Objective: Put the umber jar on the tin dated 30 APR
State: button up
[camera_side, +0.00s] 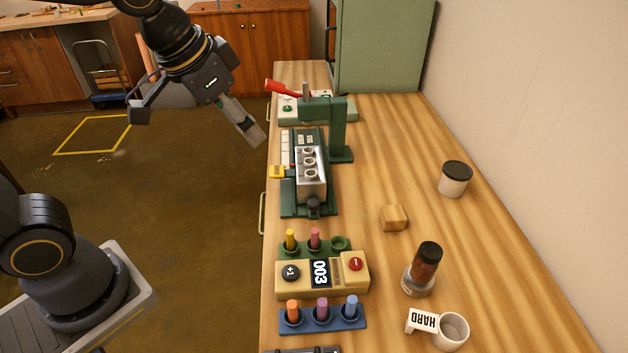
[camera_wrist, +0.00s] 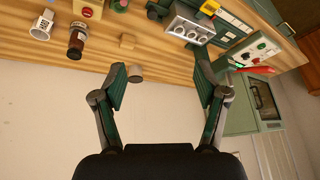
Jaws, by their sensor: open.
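A jar with reddish-brown contents and a black lid (camera_side: 427,262) stands upright on the right of the table, its lower part pale with a label too small to read. It looks like the umber jar and also shows in the wrist view (camera_wrist: 76,42). A pale round container with a dark lid (camera_side: 454,180) stands farther back by the wall; it also shows in the wrist view (camera_wrist: 135,74). I cannot read a 30 APR date anywhere. My gripper (camera_side: 252,132) is open and empty, above the table's left edge, apart from both; its spread fingers show in the wrist view (camera_wrist: 160,78).
A white cup (camera_side: 451,333) with a HARD sign (camera_side: 422,321) stands at front right. A wooden block (camera_side: 394,217) lies mid-table. A green press (camera_side: 338,130), a counter box (camera_side: 322,274) and peg racks (camera_side: 322,317) line the left side. The back right surface is clear.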

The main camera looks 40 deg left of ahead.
jog(key=s+a+f+n, duration=0.1)
jog(key=s+a+n, duration=0.2)
jog(key=s+a, duration=0.3)
jog(key=s, duration=0.3)
jog(key=shift+s+a+y, duration=0.15)
jog(key=shift+s+y, duration=0.1)
jog(key=shift+y, duration=0.05)
dwell(0.5)
